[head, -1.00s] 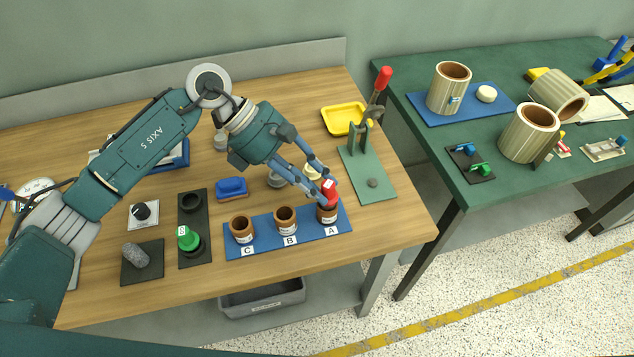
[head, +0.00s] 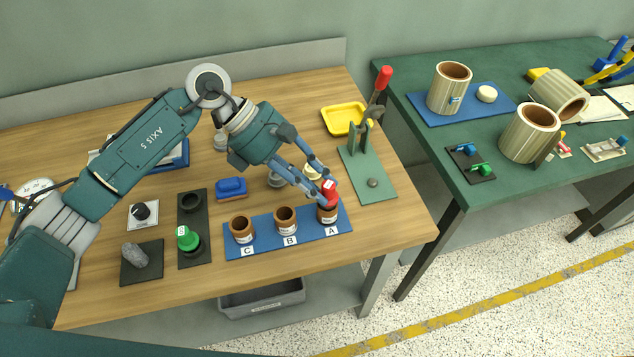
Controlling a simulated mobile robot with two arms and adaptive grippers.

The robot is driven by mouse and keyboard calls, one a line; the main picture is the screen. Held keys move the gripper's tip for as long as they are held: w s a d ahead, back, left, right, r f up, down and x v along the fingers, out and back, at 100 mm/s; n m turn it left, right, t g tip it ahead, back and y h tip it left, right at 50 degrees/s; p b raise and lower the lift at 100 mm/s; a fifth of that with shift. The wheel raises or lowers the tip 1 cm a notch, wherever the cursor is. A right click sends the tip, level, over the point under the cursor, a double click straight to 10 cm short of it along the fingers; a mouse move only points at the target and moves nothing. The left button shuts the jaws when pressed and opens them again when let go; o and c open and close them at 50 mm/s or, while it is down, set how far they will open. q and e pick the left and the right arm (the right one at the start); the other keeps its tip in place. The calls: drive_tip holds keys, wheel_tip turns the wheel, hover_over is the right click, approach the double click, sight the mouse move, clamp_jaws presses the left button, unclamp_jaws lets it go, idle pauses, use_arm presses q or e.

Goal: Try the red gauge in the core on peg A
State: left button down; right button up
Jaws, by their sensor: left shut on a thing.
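The red gauge (head: 329,192) is at the mouth of the brown core on peg A (head: 327,214), at the right end of the blue board (head: 262,242). My left gripper (head: 327,186) is shut on the red gauge from above. The gauge's lower end is hidden, so I cannot tell how deep it sits in the core. Similar brown cores stand at B (head: 286,219) and C (head: 242,229), both with open tops. My right gripper is not in view.
A green press with a red handle (head: 383,77) stands right of the board. A yellow tray (head: 343,119) lies behind. Bare wood shows in front.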

use_arm(q)
drive_tip(key=shift+f+b, duration=0.35)
drive_tip(key=shift+b, duration=0.2)
idle(0.9)
drive_tip(key=shift+b, duration=0.3)
idle(0.7)
wheel_tip(320, 180, up, 6)
drive_tip(key=shift+p, duration=0.85)
idle(0.3)
